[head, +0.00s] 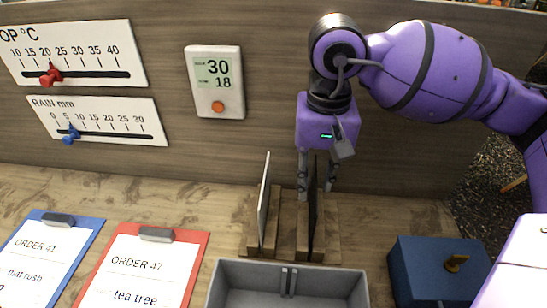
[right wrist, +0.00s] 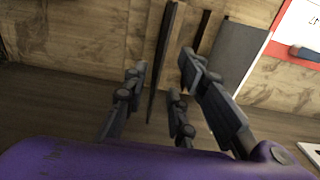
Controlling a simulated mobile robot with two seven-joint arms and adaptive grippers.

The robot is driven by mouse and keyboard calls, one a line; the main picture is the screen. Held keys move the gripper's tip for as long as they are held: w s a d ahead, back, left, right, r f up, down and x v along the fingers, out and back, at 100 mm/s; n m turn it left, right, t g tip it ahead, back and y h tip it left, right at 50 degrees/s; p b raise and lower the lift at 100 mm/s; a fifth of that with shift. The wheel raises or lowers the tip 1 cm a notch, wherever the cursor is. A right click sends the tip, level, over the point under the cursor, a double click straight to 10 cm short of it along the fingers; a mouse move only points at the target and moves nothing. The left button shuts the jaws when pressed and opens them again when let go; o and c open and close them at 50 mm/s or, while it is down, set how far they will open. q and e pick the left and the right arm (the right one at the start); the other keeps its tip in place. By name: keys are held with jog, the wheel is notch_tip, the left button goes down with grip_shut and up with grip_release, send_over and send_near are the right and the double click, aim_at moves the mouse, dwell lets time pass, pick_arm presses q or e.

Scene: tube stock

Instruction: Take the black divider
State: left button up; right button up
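The black divider (head: 313,212) stands upright in the right-hand slot of a wooden rack (head: 333,243). My right gripper (head: 317,183) points down over it, with one finger on each side of its upper part. In the right wrist view the black divider (right wrist: 160,70) shows as a thin edge between the fingers of the right gripper (right wrist: 160,78). The fingers are open, with a visible gap on the left side; contact on the right side is hard to tell. My left gripper is not in view.
A grey divider (head: 264,208) stands in the rack's left slot. A grey bin (head: 240,268) is in front of the rack. A blue box (head: 432,262) with a brass-coloured catch is at right. Blue (head: 92,226) and red (head: 196,239) clipboards lie at left. A wooden wall panel stands behind.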

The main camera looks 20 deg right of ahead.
aim_at(314, 195)
notch_tip(314, 195, down, 6)
jog(key=shift+d+r+p, duration=0.1)
jog(key=shift+r+p, duration=0.15)
jog(key=shift+p, duration=0.15)
jog(key=shift+c, duration=0.4)
grip_shut()
